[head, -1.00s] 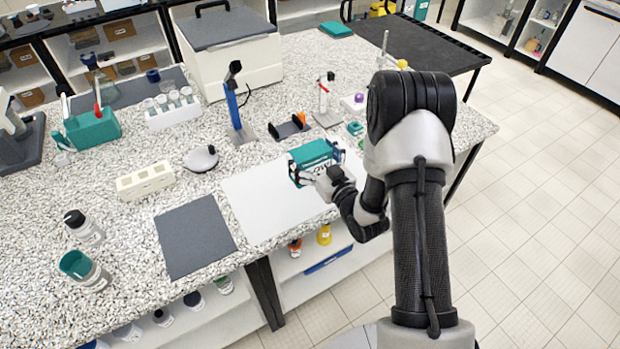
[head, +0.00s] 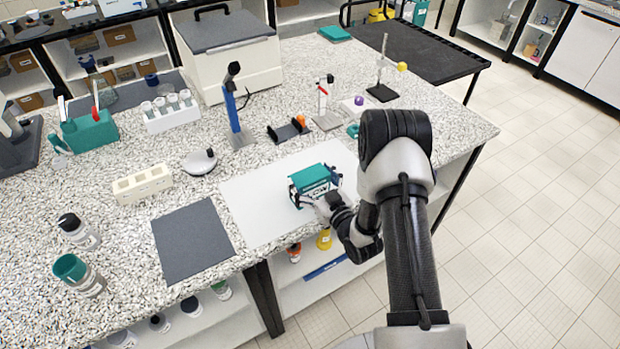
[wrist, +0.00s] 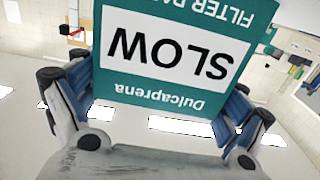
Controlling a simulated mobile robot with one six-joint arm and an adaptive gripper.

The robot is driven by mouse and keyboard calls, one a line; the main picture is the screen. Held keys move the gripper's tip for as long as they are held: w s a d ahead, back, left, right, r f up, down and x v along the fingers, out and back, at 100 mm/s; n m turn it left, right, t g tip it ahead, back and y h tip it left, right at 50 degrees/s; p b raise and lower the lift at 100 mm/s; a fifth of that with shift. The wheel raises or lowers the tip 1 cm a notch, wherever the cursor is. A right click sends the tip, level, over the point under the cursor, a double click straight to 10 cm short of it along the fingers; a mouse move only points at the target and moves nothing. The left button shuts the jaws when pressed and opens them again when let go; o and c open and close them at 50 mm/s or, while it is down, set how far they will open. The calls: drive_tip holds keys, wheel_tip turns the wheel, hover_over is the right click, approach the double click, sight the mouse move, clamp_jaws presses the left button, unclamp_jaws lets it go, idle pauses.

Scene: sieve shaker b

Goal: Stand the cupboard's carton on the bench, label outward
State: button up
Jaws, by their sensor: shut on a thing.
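The carton (head: 314,178) is a teal box with a white label. In the head view it is at or just above the white mat (head: 262,208) on the bench; I cannot tell whether it touches. My gripper (head: 316,193) is shut on the carton from the near side. In the wrist view the carton (wrist: 180,55) fills the upper middle between the two fingers, with its label, reading "SLOW" and "Dulcaprena", upside down in the picture and facing the wrist camera. The cupboard under the bench is partly hidden by my arm.
A dark grey mat (head: 192,241) lies left of the white mat. A white block with holes (head: 142,184), a black cradle (head: 288,131) and a blue stand (head: 235,105) stand behind. Bottles (head: 78,273) stand at the left. The white mat's left part is clear.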

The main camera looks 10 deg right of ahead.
drive_tip(key=o, duration=0.9)
drive_tip(key=shift+r, duration=0.1)
